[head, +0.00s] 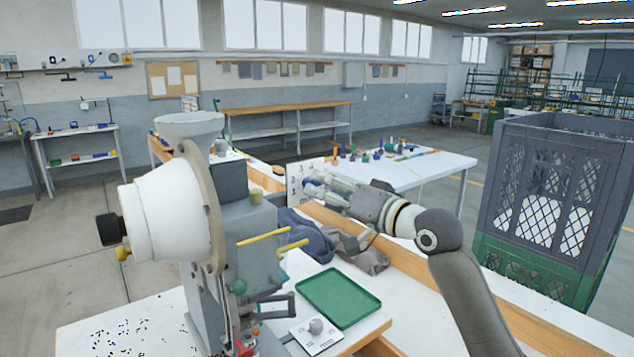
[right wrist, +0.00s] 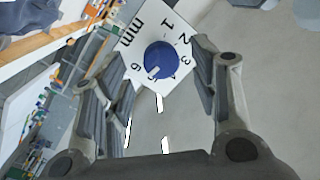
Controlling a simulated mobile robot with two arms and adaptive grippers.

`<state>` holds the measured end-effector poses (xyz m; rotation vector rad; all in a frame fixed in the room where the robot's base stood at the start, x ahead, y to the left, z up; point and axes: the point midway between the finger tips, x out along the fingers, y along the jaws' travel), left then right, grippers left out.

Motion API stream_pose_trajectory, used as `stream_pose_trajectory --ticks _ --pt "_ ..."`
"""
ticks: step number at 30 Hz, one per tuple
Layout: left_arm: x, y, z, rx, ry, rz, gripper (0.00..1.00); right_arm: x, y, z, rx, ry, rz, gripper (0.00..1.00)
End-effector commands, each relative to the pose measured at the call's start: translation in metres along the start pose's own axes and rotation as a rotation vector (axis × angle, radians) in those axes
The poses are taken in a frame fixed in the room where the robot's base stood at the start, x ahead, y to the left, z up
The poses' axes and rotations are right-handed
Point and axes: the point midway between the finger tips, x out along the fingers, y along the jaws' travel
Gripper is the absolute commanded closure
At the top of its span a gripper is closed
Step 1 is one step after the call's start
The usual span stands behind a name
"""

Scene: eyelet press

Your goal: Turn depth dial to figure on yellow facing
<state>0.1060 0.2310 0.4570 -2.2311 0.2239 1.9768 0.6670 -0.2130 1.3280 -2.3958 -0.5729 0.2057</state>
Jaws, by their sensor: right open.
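The depth dial is a blue round knob (right wrist: 160,59) on a white plate (right wrist: 124,73) with black figures and "mm"; 1, 3 and 6 read clearly. The knob's white mark points to the plate's lower side, between the 5 and the 6 as far as I can tell. In the head view the white plate (head: 294,182) stands upright behind the press, partly hidden by my right gripper (head: 318,184). My right gripper (right wrist: 157,62) is open, its fingers either side of the knob; contact cannot be told. No yellow facing with a readable figure shows. My left gripper is not in view.
The eyelet press (head: 165,222) with its white drum and yellow bars (head: 264,237) stands left of my right arm. A green tray (head: 339,298) and a small plate with a grey knob (head: 316,327) lie in front. A grey crate (head: 545,180) stands at right.

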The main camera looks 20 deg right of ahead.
Motion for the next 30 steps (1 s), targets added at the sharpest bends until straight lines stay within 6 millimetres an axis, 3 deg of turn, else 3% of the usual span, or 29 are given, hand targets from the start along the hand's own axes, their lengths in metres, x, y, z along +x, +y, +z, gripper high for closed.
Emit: stream_pose_trajectory --ticks 3,7,17,21,28,30 --pt "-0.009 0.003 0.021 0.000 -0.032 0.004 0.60 0.016 -0.001 -0.001 0.002 -0.001 0.000 0.45" --pt "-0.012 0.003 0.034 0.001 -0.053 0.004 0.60 0.026 -0.001 -0.001 0.000 0.000 0.000 0.45" --pt "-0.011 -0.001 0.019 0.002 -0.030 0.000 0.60 0.030 0.000 0.001 -0.002 0.000 0.000 0.45" --pt "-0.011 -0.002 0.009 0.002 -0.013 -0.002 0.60 0.030 0.000 0.001 -0.002 0.000 0.001 0.61" --pt "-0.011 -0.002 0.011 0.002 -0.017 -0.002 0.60 0.029 0.000 0.000 -0.002 0.000 0.001 0.90" --pt "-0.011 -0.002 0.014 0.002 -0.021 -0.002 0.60 0.029 0.000 0.000 -0.003 0.000 0.001 0.91"
